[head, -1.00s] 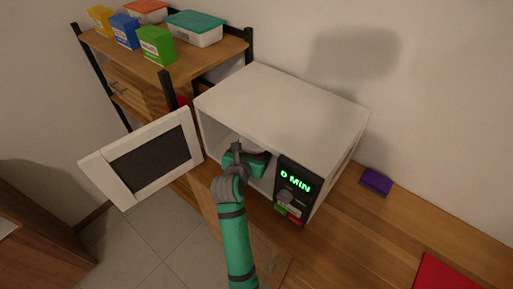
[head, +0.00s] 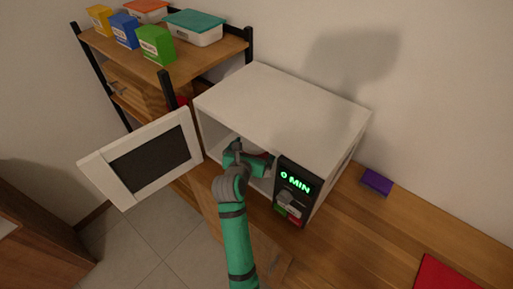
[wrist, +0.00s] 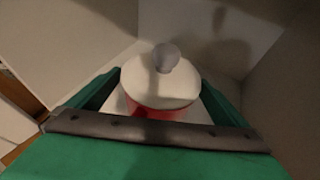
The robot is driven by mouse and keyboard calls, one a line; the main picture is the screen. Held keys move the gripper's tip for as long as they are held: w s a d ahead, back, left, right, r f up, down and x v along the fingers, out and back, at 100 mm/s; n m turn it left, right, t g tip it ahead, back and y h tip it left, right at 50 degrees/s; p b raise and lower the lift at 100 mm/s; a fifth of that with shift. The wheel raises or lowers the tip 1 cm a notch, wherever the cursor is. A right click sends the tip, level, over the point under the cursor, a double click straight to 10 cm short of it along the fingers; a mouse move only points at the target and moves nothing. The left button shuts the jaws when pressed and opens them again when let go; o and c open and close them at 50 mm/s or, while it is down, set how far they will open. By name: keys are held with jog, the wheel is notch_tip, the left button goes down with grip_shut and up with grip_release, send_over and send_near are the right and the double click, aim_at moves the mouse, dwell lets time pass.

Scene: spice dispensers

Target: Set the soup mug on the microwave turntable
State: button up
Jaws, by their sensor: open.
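The microwave (head: 285,105) stands on the wooden counter with its door (head: 148,158) swung open to the left. My gripper (head: 252,160) reaches in through its front opening. In the wrist view, the soup mug (wrist: 158,112) is red below, with a white top and a grey round knob. It stands upright inside the microwave. My gripper (wrist: 160,92) is open, with a green finger on each side of the mug. I cannot tell whether the fingers touch it. A pale surface, seemingly the turntable (wrist: 207,112), shows beside the mug; its contact with the mug is hidden.
The control panel (head: 294,188), reading "0 MIN", is just right of my gripper. The microwave's inner walls are close around it. A shelf (head: 205,58) with boxes stands behind left. A purple box (head: 376,182) and a red mat (head: 450,272) lie on the counter at right.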

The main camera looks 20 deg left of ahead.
jog(key=v, duration=1.2)
jog(key=shift+d, duration=0.1)
